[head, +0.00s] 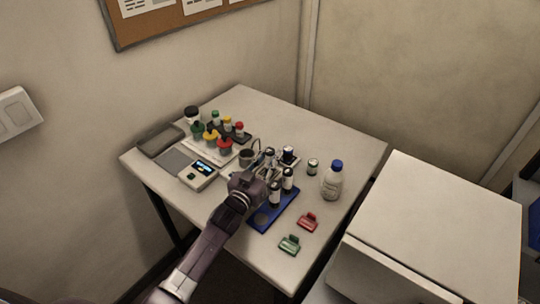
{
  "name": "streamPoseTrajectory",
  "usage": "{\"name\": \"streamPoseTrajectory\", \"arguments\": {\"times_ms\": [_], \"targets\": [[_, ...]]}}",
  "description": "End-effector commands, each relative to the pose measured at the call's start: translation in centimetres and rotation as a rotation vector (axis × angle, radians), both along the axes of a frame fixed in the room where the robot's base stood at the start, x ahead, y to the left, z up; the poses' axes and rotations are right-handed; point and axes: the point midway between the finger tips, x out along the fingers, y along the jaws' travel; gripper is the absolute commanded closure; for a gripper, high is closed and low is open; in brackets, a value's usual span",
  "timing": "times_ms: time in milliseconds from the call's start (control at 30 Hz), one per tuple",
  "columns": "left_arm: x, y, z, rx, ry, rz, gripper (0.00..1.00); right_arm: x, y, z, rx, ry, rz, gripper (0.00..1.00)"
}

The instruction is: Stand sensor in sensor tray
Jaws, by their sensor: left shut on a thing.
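The blue sensor tray (284,212) lies near the table's front edge. Two dark-topped cylinders with pale bands, likely sensors, stand in it: one at the front (275,194) and one behind (288,178). A round empty place shows at the tray's near left end. My left gripper (267,170) is over the far left side of the tray, shut on a small dark-topped cylinder (270,154), likely a sensor. The fingers and wrist hide most of it, and I cannot tell whether it touches the tray. My right gripper is out of view.
Behind stand a dark-capped item (289,156), a small jar (312,167) and a blue-capped bottle (333,181). Red (308,222) and green (290,245) clips lie at the front right. A scale (200,174), a grey cup (247,158) and several colour-capped bottles (211,140) fill the left.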

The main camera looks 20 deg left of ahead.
Motion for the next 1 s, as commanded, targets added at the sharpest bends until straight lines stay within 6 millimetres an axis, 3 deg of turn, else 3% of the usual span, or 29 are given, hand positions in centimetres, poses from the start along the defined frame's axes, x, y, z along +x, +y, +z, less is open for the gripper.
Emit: {"name": "streamPoseTrajectory", "arguments": {"times_ms": [233, 267, 400, 767, 1000], "targets": [[0.0, 0.0, -0.4, 0.0, -0.001, 0.0, 1.0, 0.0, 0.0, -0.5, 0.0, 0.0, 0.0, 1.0], [0.0, 0.0, -0.4, 0.0, 0.0, 0.0, 0.76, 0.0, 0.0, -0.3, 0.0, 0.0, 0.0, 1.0], [0.0, 0.0, -0.3, 0.0, 0.001, 0.0, 0.61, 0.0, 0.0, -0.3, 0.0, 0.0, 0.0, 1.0], [0.0, 0.0, -0.6, 0.002, 0.001, 0.0, 0.61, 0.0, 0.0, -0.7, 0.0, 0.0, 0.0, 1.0], [-3.0, 0.5, -0.9, 0.001, 0.002, 0.0, 0.61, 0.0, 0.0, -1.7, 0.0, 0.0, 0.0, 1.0]]}}
